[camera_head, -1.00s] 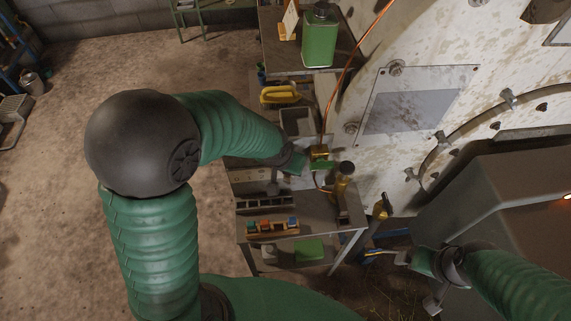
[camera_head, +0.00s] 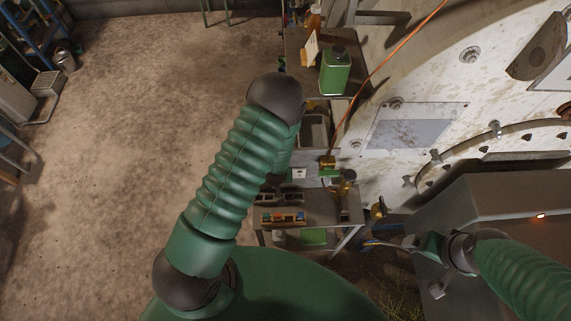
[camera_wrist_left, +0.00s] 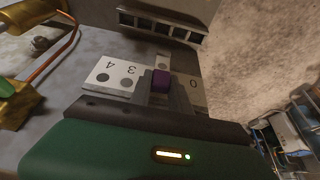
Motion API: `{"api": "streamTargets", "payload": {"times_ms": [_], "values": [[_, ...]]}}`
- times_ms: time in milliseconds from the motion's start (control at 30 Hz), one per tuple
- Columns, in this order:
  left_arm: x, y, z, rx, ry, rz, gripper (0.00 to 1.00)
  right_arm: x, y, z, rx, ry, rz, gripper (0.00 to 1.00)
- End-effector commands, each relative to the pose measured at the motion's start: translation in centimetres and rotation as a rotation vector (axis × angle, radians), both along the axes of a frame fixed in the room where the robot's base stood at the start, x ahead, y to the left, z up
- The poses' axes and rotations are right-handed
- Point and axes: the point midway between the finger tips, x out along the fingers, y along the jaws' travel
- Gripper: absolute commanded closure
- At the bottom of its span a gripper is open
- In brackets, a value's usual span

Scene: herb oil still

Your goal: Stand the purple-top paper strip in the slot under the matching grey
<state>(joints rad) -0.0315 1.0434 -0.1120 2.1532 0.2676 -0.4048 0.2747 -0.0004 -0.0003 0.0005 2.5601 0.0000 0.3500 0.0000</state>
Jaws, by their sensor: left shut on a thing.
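My left gripper (camera_wrist_left: 161,94) is shut on the purple-top paper strip (camera_wrist_left: 161,79), whose purple end shows between the fingers in the left wrist view. A dark slotted rack (camera_wrist_left: 160,27) with several openings lies beyond the card, apart from the strip. In the head view my left gripper is hidden behind my arm. My right gripper (camera_head: 408,243) is at the lower right, away from the bench; its jaws are too small to judge.
A wooden holder with coloured blocks (camera_head: 283,218) stands at the bench front. A brass piece (camera_head: 327,162) and an amber bottle (camera_head: 347,186) stand close by on the right. A green canister (camera_head: 335,72) is on the back table.

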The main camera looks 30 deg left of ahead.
Motion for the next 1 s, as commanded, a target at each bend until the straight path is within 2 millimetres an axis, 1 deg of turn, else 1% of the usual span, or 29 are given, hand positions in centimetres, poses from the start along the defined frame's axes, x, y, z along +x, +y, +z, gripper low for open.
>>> {"api": "streamTargets", "payload": {"times_ms": [33,100,367,633,1000], "values": [[0.0,-0.2,-1.6,0.001,-0.001,0.000,1.00,0.0,0.0,-1.0,0.000,0.001,-0.001,0.15],[-0.1,-0.3,-2.5,0.001,-0.001,0.001,1.00,0.0,0.0,-1.3,0.000,0.001,-0.001,0.15],[-0.1,0.0,-3.4,-0.003,-0.002,0.002,1.00,0.0,-0.1,-1.7,0.000,0.000,-0.001,0.15],[0.0,0.3,-5.3,-0.006,-0.002,0.002,1.00,0.0,-0.1,-3.1,0.000,0.000,-0.001,0.15],[-0.1,-0.2,-7.8,-0.001,-0.002,0.001,1.00,0.0,-0.1,-5.1,0.000,0.000,-0.001,0.15]]}}
